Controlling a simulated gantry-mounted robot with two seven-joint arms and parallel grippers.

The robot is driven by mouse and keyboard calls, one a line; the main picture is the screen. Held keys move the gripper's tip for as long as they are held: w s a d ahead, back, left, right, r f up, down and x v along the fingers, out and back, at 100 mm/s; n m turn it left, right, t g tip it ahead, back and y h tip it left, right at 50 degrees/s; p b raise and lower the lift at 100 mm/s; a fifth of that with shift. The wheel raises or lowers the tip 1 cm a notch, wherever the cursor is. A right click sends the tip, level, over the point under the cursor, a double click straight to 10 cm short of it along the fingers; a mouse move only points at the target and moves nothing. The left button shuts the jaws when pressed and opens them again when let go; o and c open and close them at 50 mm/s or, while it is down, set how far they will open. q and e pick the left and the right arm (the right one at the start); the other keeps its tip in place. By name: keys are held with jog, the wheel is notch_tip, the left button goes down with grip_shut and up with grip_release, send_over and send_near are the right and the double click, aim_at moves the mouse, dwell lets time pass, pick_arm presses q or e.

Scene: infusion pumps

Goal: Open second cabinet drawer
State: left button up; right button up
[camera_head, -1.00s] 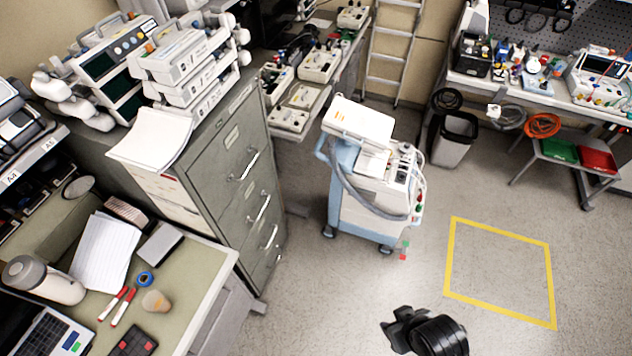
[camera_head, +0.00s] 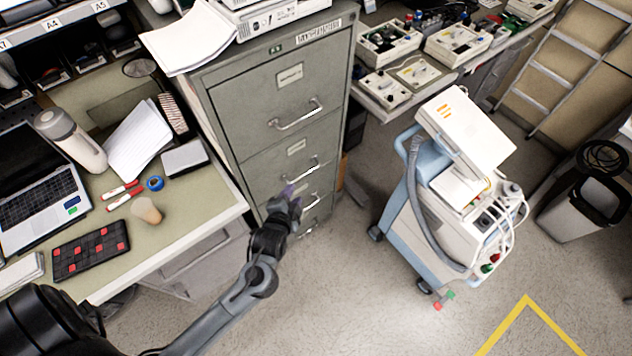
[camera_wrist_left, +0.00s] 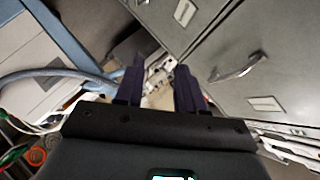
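The grey-green filing cabinet (camera_head: 225,110) stands at centre left in the head view, with its drawers stacked and apparently shut. The second drawer (camera_head: 262,172) has a silver bar handle (camera_head: 300,172) and a label above it. My left gripper (camera_head: 292,196) is in front of the cabinet, just below that handle in the picture; contact cannot be told. In the left wrist view its two dark fingers (camera_wrist_left: 160,70) are apart with nothing gripped between them. A cabinet handle (camera_wrist_left: 238,68) shows to their right; which drawer it belongs to is unclear. My right gripper is not in view.
A blue and white wheeled medical cart (camera_head: 455,200) stands right of the cabinet. A desk (camera_head: 185,232) with a laptop, bottle and papers is at the left. Open floor (camera_head: 375,290) lies in front of the cabinet.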

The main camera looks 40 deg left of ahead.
pick_arm(q)
jog(key=w+a+f+m+t+y+b, duration=0.1)
jog(key=w+a+f+y+b, duration=0.15)
jog(key=f+b, duration=0.45)
jog(key=w+a+f+t+y+b, duration=0.1)
jog(key=w+f+y+b, duration=0.25)
jog(key=f+b, duration=0.35)
jog(key=y+b, duration=0.4)
jog(key=b, duration=1.5)
send_near(307, 172)
jog(key=shift+f+b+x, duration=0.15)
jog(key=shift+b+x, duration=1.05)
jog(key=shift+x, duration=1.25)
jog(key=shift+f+b+x, duration=0.15)
jog(key=shift+b+x, duration=1)
jog(key=shift+x, duration=1.3)
jog(key=shift+c, duration=0.2)
grip_shut()
